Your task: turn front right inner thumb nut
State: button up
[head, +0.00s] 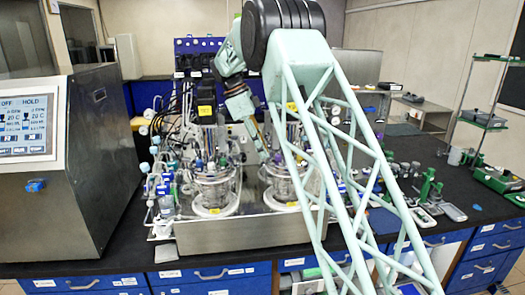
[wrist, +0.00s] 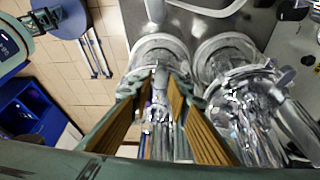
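Two glass bioreactor vessels stand side by side on a metal base: the left vessel (head: 213,188) and the right vessel (head: 283,184). In the head view my gripper (head: 264,152) points down at the crowded top of the right vessel, and my arm's lattice link covers part of that vessel. In the wrist view my gripper (wrist: 158,82) has its two ribbed orange fingers apart, with metal fittings of one vessel (wrist: 157,47) seen between and beyond them. The other vessel (wrist: 228,55) is to the right. The front right inner thumb nut cannot be made out among the fittings.
A control cabinet (head: 100,120) with a lit screen stands at the left. Tubes and cables (head: 180,120) crowd behind the left vessel. Green-based instruments (head: 428,185) stand on the dark bench to the right. The bench front right of the base is partly covered by my arm.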

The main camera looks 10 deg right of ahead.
jog(key=shift+r, duration=0.2)
notch_tip(320, 180, up, 10)
jog(key=shift+f, duration=0.2)
dwell(0.4)
dwell(0.4)
